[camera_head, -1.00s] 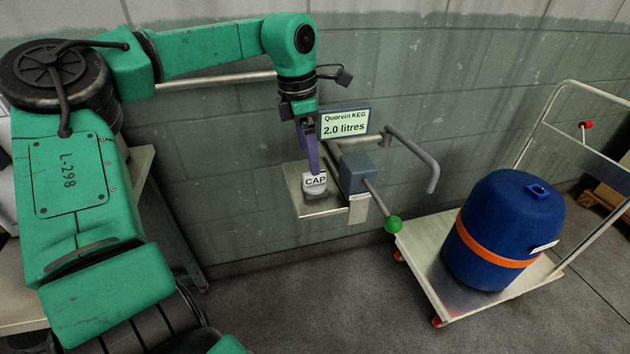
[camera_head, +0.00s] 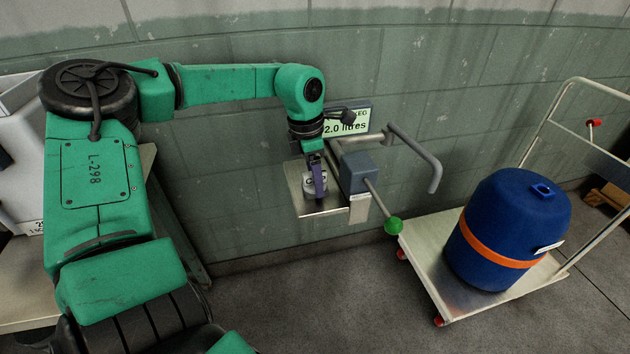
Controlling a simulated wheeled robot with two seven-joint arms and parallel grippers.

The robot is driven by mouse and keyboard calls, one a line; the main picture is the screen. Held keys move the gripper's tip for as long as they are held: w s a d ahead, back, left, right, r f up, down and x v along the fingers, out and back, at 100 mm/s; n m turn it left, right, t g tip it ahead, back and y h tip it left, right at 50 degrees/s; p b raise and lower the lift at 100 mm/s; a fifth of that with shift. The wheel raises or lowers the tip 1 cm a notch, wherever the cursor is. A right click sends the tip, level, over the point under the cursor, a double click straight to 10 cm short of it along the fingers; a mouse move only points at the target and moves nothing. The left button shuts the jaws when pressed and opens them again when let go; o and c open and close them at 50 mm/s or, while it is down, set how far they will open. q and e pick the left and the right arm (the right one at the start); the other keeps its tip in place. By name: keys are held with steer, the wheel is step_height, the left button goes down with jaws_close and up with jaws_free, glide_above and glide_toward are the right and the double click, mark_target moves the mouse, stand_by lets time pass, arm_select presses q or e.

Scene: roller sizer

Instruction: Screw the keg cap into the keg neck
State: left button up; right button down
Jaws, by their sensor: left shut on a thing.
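The blue keg (camera_head: 495,226) with an orange band stands upright on a flat trolley at the right. Its neck (camera_head: 541,190) is a small blue raised opening on top. My right gripper is not in view.
The trolley (camera_head: 432,279) has a tall pale handle frame. A grey bent bar (camera_head: 415,150), a grey-blue block (camera_head: 359,172) and a green knob (camera_head: 393,225) sit right of the cap. A sign reading 2.0 litres (camera_head: 350,121) is behind. Open floor lies in front.

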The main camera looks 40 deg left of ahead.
arm_select(q)
step_height(320, 180, up, 20)
steer(key=p, duration=0.1)
steer(key=shift+p, duration=0.4)
